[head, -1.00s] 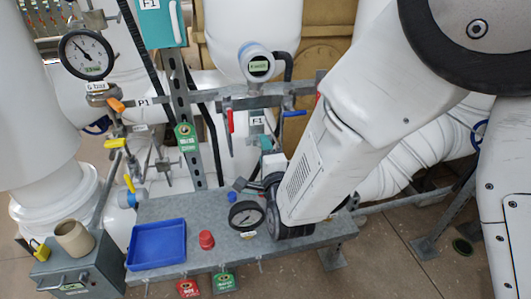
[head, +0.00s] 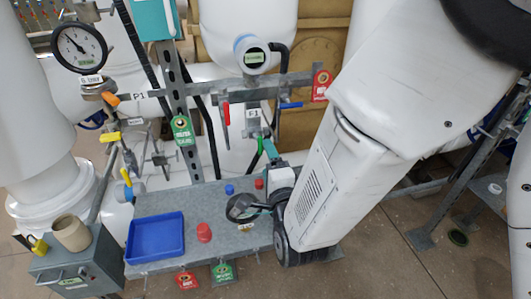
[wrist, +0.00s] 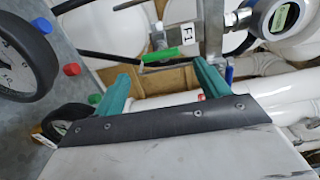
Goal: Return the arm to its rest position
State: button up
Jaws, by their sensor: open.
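My gripper (wrist: 163,78) shows in the wrist view as two teal fingers standing apart, with nothing held between them. In the head view, my white arm reaches down from the upper right over the right end of the grey bench (head: 190,200). A teal part of the gripper (head: 270,150) shows just above the back of the bench, mostly hidden by the wrist. The fingers point toward the pipework behind the bench.
A loose gauge (head: 243,208) lies on the bench beside my wrist. A blue tray (head: 155,237), a red cap (head: 204,232) and a blue cap (head: 229,189) are also there. A flow meter (head: 252,56), a red tag (head: 321,85) and valve handles stand behind.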

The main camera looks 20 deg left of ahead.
jog(key=shift+s+d, duration=0.25)
jog(key=shift+s, duration=0.15)
jog(key=w+d+r+n+g+h, duration=0.35)
jog(key=w+d, duration=0.25)
jog(key=d, duration=0.4)
jog(key=s+d+r+n+g+h, duration=0.1)
jog(key=d+r+g, duration=0.1)
jog(key=d, duration=0.3)
jog(key=s+d+r+n+g+h, duration=0.1)
jog(key=s+d+r+n, duration=0.1)
jog(key=d, duration=0.3)
jog(key=s+d+r+n+g+h, duration=0.2)
jog(key=s+d+g, duration=0.2)
jog(key=s+d, duration=0.6)
jog(key=s+d+r+n+g+h, duration=0.1)
jog(key=s+d+r+n+g, duration=0.2)
jog(key=s+d, duration=0.7)
jog(key=shift+s+g+h, duration=0.35)
jog(key=shift+s, duration=0.55)
jog(key=shift+c, duration=0.3)
